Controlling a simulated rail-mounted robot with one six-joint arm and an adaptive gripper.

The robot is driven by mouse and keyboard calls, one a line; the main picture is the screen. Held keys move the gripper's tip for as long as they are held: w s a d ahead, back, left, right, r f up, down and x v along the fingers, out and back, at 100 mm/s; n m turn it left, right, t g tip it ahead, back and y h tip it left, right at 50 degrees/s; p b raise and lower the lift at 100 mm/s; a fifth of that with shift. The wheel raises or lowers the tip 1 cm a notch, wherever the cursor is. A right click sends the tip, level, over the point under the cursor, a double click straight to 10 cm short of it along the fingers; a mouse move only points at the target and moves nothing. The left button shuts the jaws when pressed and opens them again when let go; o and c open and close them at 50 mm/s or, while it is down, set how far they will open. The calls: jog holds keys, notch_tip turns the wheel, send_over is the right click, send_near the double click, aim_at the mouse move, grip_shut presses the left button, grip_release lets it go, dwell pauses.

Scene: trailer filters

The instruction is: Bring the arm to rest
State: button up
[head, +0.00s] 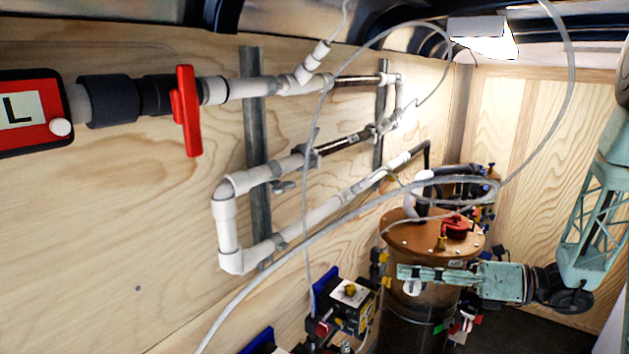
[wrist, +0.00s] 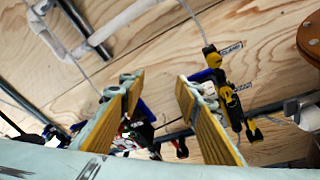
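My arm (head: 597,220), pale teal, comes down at the right of the head view and reaches left. My gripper (head: 402,275) is in front of the brown cylindrical tank (head: 425,303), seen side-on; whether it touches the tank cannot be told. In the wrist view my gripper (wrist: 158,82) shows two yellow-padded fingers standing apart. Nothing is held between them. Beyond the gap are the plywood wall and small blue, red and black fittings.
White pipes (head: 235,228) run along the plywood wall (head: 120,235). A red-handled valve (head: 187,110) is at upper left. A grey hose (head: 300,255) loops over the tank. A yellow-and-black device (head: 350,305) is below the pipes. Yellow-black fittings (wrist: 228,95) show right of my fingers.

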jog(key=s+a+r+n+g+h+b, duration=0.1)
jog(key=s+a+n+g+h+b, duration=0.2)
jog(key=s+n, duration=0.4)
jog(key=s+a+r+n+g+h+b, duration=0.15)
jog(key=s+a+n, duration=0.3)
jog(key=s, duration=0.55)
jog(key=s+a+n+g+h+b, duration=0.25)
jog(key=s+a+n, duration=0.25)
jog(key=s, duration=0.3)
jog(key=s+d+f+n+t+h+b, duration=0.1)
jog(key=s+d+n+t+h+b, duration=0.1)
jog(key=s+d+n+h+b, duration=0.2)
jog(key=s+d+n+t+h+b, duration=0.2)
jog(key=s+d+n+h+b, duration=0.1)
jog(key=s+n, duration=0.7)
jog(key=shift+s+d+f+h+b, duration=0.4)
jog(key=shift+d+b, duration=0.5)
jog(key=shift+d, duration=0.35)
dwell(0.5)
